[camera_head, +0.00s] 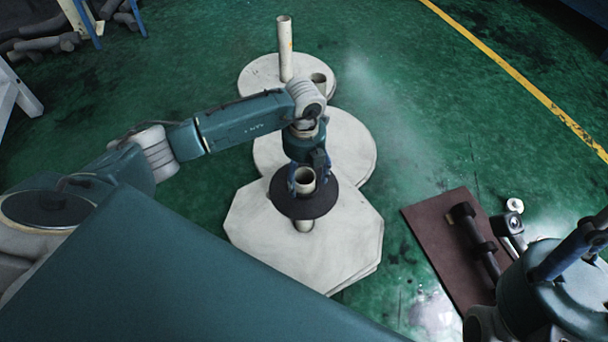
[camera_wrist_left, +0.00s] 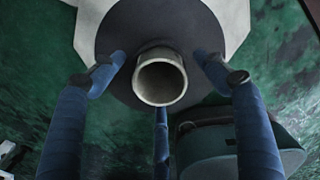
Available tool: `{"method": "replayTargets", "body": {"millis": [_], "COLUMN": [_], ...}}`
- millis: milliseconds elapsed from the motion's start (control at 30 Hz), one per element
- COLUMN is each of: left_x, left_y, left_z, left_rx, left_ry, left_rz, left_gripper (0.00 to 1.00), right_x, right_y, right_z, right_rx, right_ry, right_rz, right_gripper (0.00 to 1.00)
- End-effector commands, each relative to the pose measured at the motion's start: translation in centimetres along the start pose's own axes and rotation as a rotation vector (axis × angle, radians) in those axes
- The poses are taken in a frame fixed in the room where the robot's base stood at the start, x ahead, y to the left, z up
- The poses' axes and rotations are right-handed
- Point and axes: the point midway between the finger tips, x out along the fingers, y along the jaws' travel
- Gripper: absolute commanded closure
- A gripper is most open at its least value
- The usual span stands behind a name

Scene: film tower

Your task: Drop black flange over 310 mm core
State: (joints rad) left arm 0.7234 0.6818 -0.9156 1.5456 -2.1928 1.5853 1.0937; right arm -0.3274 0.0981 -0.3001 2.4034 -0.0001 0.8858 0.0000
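The black flange (camera_head: 325,203), a flat dark disc, is around a pale hollow core (camera_head: 304,186) on the front octagonal plate (camera_head: 345,245). A short length of the core shows below the flange, so the disc sits above the plate. In the left wrist view, the core's open end (camera_wrist_left: 160,79) stands in the middle of the flange (camera_wrist_left: 130,32). My left gripper (camera_head: 308,182) is directly above, its blue fingers spread around the core and apart from it. Its fingertips (camera_wrist_left: 163,72) overlap the disc in view; contact is unclear. My right gripper (camera_head: 588,235) is partly in frame at the right edge.
A brown mat (camera_head: 437,228) with dark cylindrical parts (camera_head: 475,240) lies right. Green floor between is clear.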

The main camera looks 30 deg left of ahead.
Motion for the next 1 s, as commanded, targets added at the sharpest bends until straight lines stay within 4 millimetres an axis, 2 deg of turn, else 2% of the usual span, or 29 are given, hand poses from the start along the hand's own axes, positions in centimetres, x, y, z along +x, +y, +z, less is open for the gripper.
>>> {"method": "replayTargets", "body": {"millis": [300,433,567,800,1000], "left_x": [0.0,-0.9,-3.0,-8.2,-11.1], "left_y": [0.0,-0.1,0.0,-0.1,0.0], "left_z": [0.0,0.1,0.1,0.2,0.1], "left_rx": [0.000,0.000,0.000,0.000,0.000], "left_ry": [0.000,-0.002,-0.005,-0.005,-0.001], "left_rz": [0.000,-0.002,-0.002,-0.002,-0.001], "left_gripper": [0.15,0.15,0.15,0.15,0.15], "right_x": [0.1,0.1,0.0,0.0,0.0], "right_y": [0.1,0.1,0.0,0.0,0.0], "right_z": [0.0,0.0,0.0,0.0,0.0], "right_rx": [-0.002,-0.001,-0.001,0.000,0.000], "right_ry": [0.005,0.003,0.002,0.001,0.001], "right_rz": [0.002,0.002,0.001,0.001,0.000], "right_gripper": [0.60,0.60,0.60,0.60,0.60]}}
